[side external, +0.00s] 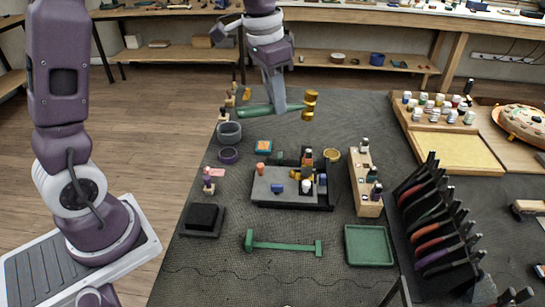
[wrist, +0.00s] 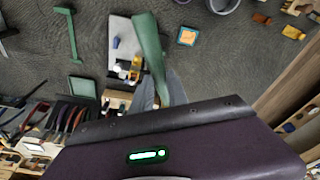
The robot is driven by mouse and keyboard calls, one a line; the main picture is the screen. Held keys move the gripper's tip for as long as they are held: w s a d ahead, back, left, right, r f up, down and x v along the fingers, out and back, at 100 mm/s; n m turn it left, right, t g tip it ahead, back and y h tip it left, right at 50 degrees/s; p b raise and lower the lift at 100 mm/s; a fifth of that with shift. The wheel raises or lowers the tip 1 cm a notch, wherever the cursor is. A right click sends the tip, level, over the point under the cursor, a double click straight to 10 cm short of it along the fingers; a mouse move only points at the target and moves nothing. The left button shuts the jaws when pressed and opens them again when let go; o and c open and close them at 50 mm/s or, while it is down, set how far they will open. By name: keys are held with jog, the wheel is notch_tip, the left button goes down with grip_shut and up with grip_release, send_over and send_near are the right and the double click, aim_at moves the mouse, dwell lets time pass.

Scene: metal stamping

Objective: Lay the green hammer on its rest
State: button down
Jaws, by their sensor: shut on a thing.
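The green hammer has a green handle (side external: 256,110) and a brass head (side external: 309,104). It is held roughly level above the far part of the dark mat, head to the right. My gripper (side external: 279,110) is shut on the handle, close to the head. In the wrist view my gripper (wrist: 158,98) has the green handle (wrist: 149,48) between its fingers, and the brass head does not show. The rest, a green bar with an upright at each end (side external: 284,245), stands empty at the near side of the mat. It also shows in the wrist view (wrist: 72,38), well apart from the hammer.
A grey block with small items (side external: 272,187) lies between hammer and rest. A green tray (side external: 369,245) is right of the rest, a black square block (side external: 205,219) left. A rack of dark-handled tools (side external: 434,220) stands farther right. Dark round bowls (side external: 229,132) stand at the far left.

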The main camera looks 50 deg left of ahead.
jog(key=r, duration=0.4)
jog(key=shift+w+a, duration=0.1)
jog(key=shift+w, duration=0.1)
jog(key=s+d+r+m+h, duration=0.15)
jog(key=s+d+m, duration=0.25)
jog(key=s+d, duration=0.75)
jog(key=s+d+f+m, duration=0.1)
jog(key=s+d+f, duration=0.2)
jog(key=f, duration=0.7)
jog(key=shift+s+d+f, duration=0.2)
jog(key=shift+d+f, duration=0.15)
jog(key=shift+d, duration=0.8)
jog(key=shift+s+a+x, duration=0.15)
jog(key=shift+a+x, duration=0.05)
jog(key=shift+x, duration=0.9)
jog(key=shift+s+a+x, duration=0.2)
jog(key=shift+x, duration=0.95)
jog(key=shift+s+a+x, duration=0.15)
jog(key=shift+a+x, duration=0.05)
jog(key=shift+x, duration=0.9)
